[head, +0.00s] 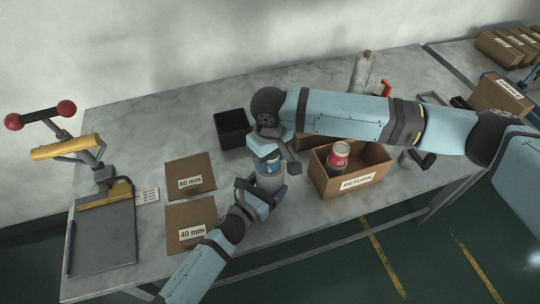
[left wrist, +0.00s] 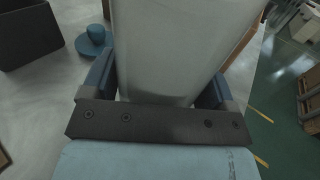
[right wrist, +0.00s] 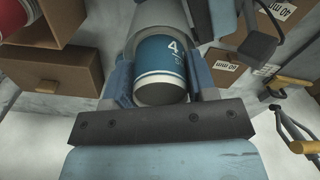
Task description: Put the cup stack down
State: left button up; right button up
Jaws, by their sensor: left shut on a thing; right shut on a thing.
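A tall pale grey cup stack (head: 270,181) is upright near the table's front edge, and a blue-banded cylinder (head: 268,164) shows at its top. My left gripper (head: 262,193) is shut around the grey body, which fills the left wrist view (left wrist: 168,50). My right gripper (head: 275,152) comes from above and is shut on the blue-banded cylinder, marked with a "4" in the right wrist view (right wrist: 163,58). The grey wall (right wrist: 155,20) shows just beyond that cylinder. The stack's base is hidden, so I cannot tell whether it touches the table.
A RETURN box (head: 362,181) holding a red can (head: 338,158) stands close on the right. Boxes marked 60 mm (head: 190,171) and 40 mm (head: 190,218) lie left. A black bin (head: 231,130) stands behind. A press (head: 102,232) occupies the far left. The back left tabletop is clear.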

jog(key=shift+f, duration=0.55)
pick_arm(q)
jog(key=shift+s, duration=0.1)
pick_arm(e)
jog(key=o, duration=1.1)
jog(key=shift+s+f, duration=0.1)
jog(key=shift+f, duration=0.05)
pick_arm(q)
jog(key=shift+r, duration=0.1)
pick_arm(e)
jog(key=shift+o, duration=0.3)
notch_tip(320, 180, up, 14)
jog(key=shift+f, duration=0.25)
pick_arm(q)
jog(key=o, duration=0.8)
